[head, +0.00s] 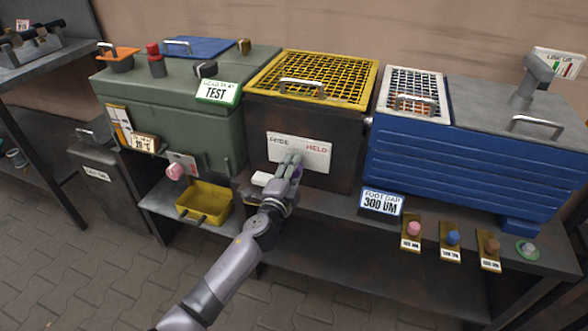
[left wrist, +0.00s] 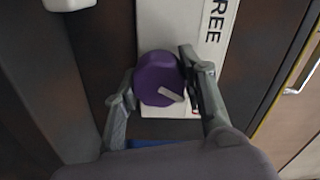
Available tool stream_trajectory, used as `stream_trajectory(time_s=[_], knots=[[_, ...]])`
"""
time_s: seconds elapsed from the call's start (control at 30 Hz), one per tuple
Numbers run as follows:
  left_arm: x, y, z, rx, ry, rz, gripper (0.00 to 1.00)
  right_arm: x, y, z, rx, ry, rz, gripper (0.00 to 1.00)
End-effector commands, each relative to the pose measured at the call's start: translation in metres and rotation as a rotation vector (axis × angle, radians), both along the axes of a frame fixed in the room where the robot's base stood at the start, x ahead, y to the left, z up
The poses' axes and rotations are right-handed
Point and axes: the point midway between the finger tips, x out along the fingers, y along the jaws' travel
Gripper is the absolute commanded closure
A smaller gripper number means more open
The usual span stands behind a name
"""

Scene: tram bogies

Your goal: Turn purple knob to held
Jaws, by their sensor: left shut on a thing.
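The purple knob (left wrist: 158,78) sits on a white plate (head: 312,155) on the front of the dark box with the yellow mesh lid. The plate reads FREE at left and HELD at right in the head view. My left gripper (head: 290,165) is at the plate. In the left wrist view my left gripper (left wrist: 158,88) has its fingers on both sides of the knob, shut on it. A pale pointer mark shows on the knob, slanting toward the lower right of that view. In the head view the fingers mostly hide the knob. My right gripper is not in view.
A green machine (head: 170,110) with a pink knob (head: 174,171) stands at left, above a yellow bin (head: 205,201). A blue ribbed unit (head: 470,150) stands at right. Several small knobs and a FOOT GAP sign (head: 381,204) line the bench front.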

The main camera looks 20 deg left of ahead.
Motion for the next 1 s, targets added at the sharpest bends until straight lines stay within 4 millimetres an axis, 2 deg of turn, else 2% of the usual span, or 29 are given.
stream_trajectory(time_s=[0.4,0.93,0.97,1.0], knots=[[-0.0003,-0.0004,-0.0018,0.175,-0.004,0.000,0.90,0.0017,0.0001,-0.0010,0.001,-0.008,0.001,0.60],[-0.0004,-0.0006,-0.0021,0.196,-0.005,0.000,0.90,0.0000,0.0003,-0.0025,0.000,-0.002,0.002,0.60],[-0.0004,-0.0006,-0.0021,0.196,-0.005,-0.001,0.60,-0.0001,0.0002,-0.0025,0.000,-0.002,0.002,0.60],[-0.0004,-0.0006,-0.0021,0.196,-0.005,-0.001,0.57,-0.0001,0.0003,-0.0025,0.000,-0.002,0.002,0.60]])
